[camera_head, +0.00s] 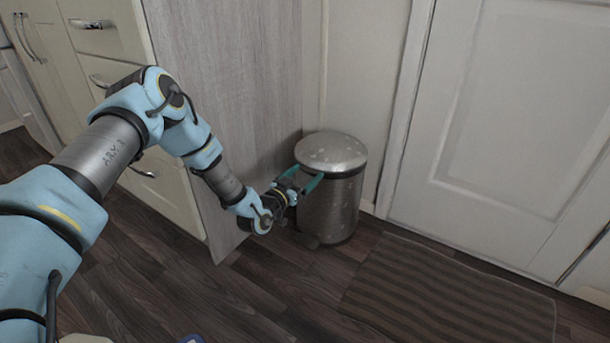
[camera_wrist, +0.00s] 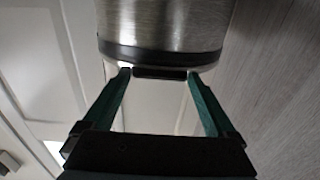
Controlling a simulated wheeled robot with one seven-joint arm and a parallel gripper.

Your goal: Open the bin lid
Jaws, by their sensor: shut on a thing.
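The bin (camera_head: 328,208) is a brushed metal cylinder standing on the floor between the grey wood panel and the door. Its domed, speckled lid (camera_head: 331,150) is down on the body. My gripper (camera_head: 309,172) is at the near side of the bin, just under the lid rim. In the wrist view the bin body (camera_wrist: 165,22) appears upside down, with a dark band (camera_wrist: 160,54). The teal fingertips (camera_wrist: 160,72) are wide apart, shut on a short dark tab (camera_wrist: 160,73) at the rim. The exact contact is hard to see.
The grey wood panel (camera_head: 230,80) stands close left of the bin and my gripper. A white door (camera_head: 510,120) is to the right. A striped mat (camera_head: 440,295) lies in front of it. Drawers with handles (camera_head: 92,24) are at upper left. Dark floor in front is clear.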

